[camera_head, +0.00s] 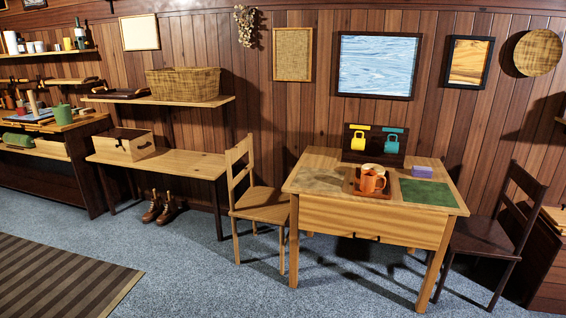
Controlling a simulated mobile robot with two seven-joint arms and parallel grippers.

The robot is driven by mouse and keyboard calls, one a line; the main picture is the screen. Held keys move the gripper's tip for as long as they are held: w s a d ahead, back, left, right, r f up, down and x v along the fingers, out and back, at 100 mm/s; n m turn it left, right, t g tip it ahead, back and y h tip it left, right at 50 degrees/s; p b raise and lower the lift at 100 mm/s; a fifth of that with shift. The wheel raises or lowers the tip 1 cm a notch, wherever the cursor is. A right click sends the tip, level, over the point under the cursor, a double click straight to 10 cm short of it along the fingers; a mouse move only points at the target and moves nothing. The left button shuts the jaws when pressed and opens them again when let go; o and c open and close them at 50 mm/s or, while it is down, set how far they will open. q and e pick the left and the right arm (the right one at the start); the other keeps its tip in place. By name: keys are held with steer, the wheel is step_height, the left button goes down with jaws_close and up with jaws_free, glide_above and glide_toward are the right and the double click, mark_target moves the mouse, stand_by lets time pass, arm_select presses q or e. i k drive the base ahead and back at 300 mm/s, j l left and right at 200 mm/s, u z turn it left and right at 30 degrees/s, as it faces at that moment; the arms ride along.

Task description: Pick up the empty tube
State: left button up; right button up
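I cannot make out a thing that is clearly the empty tube. A white upright cylinder (11,42) stands on the upper left wall shelf, too small to tell what it is. On the wooden table (368,222) at right, an orange mug (371,182) stands on a small brown tray (349,186), with a pale round vessel partly hidden behind it. Neither of my grippers shows in the head view.
On the table lie a green mat (428,193), a purple block (422,171) and a grey mat; a dark board with yellow and teal mugs stands behind. A light chair (262,205) and a dark chair (492,236) flank it. Carpet is clear at front centre.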

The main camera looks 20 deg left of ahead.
mark_target(30, 93)
steer(key=i+j+u, duration=0.15)
steer(key=j+u, duration=0.2)
steer(key=i+j+u, duration=0.15)
steer(key=u, duration=0.2)
steer(key=i+j+u, duration=0.65)
steer(key=i+u, duration=0.15)
steer(key=i+j+u, duration=0.1)
steer(key=i+u, duration=0.35)
steer(key=i, duration=4.15)
steer(key=z, duration=0.4)
steer(key=i+j+z, duration=0.1)
steer(key=z, duration=0.25)
steer(key=j+z, duration=0.15)
steer(key=z, duration=0.25)
steer(key=j+z, duration=0.1)
steer(key=z, duration=0.25)
steer(key=j+z, duration=0.8)
steer(key=j, duration=0.15)
